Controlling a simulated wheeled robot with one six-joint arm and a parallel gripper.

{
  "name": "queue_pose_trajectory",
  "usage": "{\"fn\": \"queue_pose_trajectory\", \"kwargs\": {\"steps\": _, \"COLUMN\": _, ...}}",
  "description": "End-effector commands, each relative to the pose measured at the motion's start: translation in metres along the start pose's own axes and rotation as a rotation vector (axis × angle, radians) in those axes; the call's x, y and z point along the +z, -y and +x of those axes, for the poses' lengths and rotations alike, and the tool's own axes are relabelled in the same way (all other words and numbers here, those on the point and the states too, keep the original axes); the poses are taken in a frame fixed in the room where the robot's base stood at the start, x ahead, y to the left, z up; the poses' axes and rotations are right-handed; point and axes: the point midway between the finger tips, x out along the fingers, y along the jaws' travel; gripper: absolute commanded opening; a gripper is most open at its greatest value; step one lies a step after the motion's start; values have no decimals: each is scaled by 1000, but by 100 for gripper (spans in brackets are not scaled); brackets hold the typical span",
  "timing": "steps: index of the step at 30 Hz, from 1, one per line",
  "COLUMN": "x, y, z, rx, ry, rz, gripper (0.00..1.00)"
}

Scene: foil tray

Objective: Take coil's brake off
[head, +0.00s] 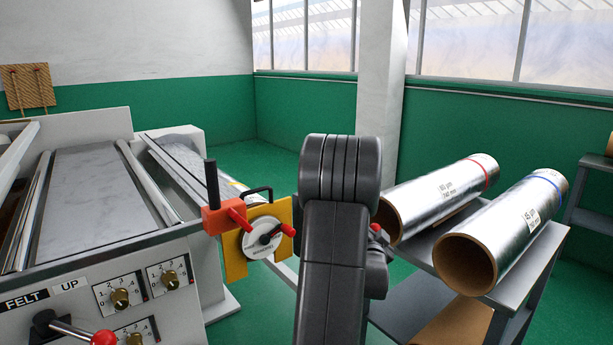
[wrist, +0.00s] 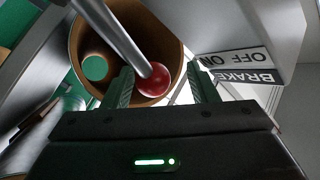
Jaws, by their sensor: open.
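In the wrist view, a metal lever with a red ball knob (wrist: 153,80) comes down from the top edge. The knob sits between the green fingers of my gripper (wrist: 160,74), which is open, one finger on each side. I cannot tell whether either finger touches it. Right of the knob, a label (wrist: 240,68) reads BRAKE, OFF and ON, upside down; ON is nearer the knob. A brown hollow tube end (wrist: 78,42), seemingly a coil's core, shows behind the lever. In the head view, my own arm hides the gripper and most of the lever area.
Two foil rolls (head: 522,222) lie on a grey rack (head: 520,315) at right. At left is a machine panel (head: 75,255) marked FELT UP, with dials and another red-knobbed lever (head: 103,338). An orange clamp (head: 222,217) and white disc (head: 262,240) stand left of my arm.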

Motion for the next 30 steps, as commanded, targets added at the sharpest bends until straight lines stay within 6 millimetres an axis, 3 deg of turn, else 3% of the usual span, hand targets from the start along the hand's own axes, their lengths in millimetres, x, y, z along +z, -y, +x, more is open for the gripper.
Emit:
{"fn": "queue_pose_trajectory", "kwargs": {"steps": 6, "x": 4, "y": 2, "z": -6, "rx": -33, "ry": -34, "rz": -39, "gripper": 53}}
{"fn": "queue_pose_trajectory", "kwargs": {"steps": 8, "x": -4, "y": 6, "z": -3, "rx": -19, "ry": -20, "rz": -26, "gripper": 53}}
{"fn": "queue_pose_trajectory", "kwargs": {"steps": 30, "x": 1, "y": -7, "z": 4, "rx": 45, "ry": 45, "rz": 52, "gripper": 53}}
